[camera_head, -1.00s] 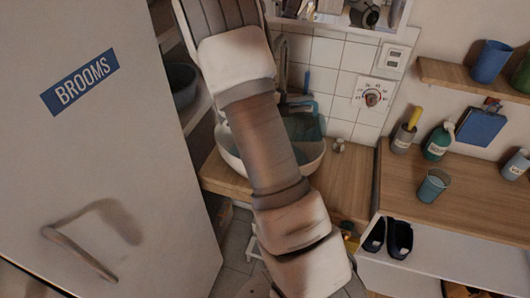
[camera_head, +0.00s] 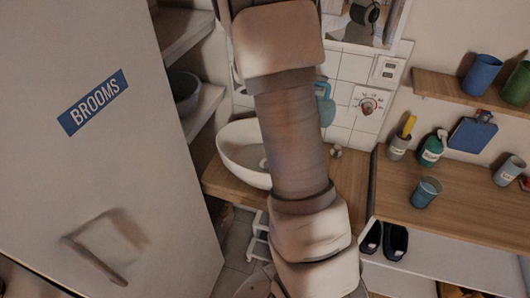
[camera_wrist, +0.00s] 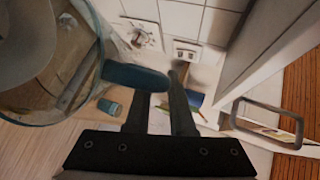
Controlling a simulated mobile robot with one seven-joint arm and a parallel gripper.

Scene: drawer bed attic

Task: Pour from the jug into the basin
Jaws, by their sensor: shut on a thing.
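The jug (camera_head: 325,104) is clear blue-teal. Most of it is hidden behind my arm in the head view, beside the tiled wall. In the wrist view the jug (camera_wrist: 85,108) fills the upper left, with its round rim and see-through wall close to the camera. My gripper (camera_wrist: 163,85) is shut on its blue handle. The head view hides the gripper behind my arm. The white basin (camera_head: 234,152) sits on the wooden counter, its right side covered by my arm. I cannot tell the jug's exact tilt, its contents, or whether any liquid falls.
The brooms cupboard door (camera_head: 135,190) stands at the left. The right-hand wooden counter (camera_head: 455,205) bears a blue tumbler (camera_head: 426,192), a green bottle (camera_head: 433,149) and a cup with a yellow-handled item (camera_head: 401,141). A dial (camera_head: 368,103) is on the tiles.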

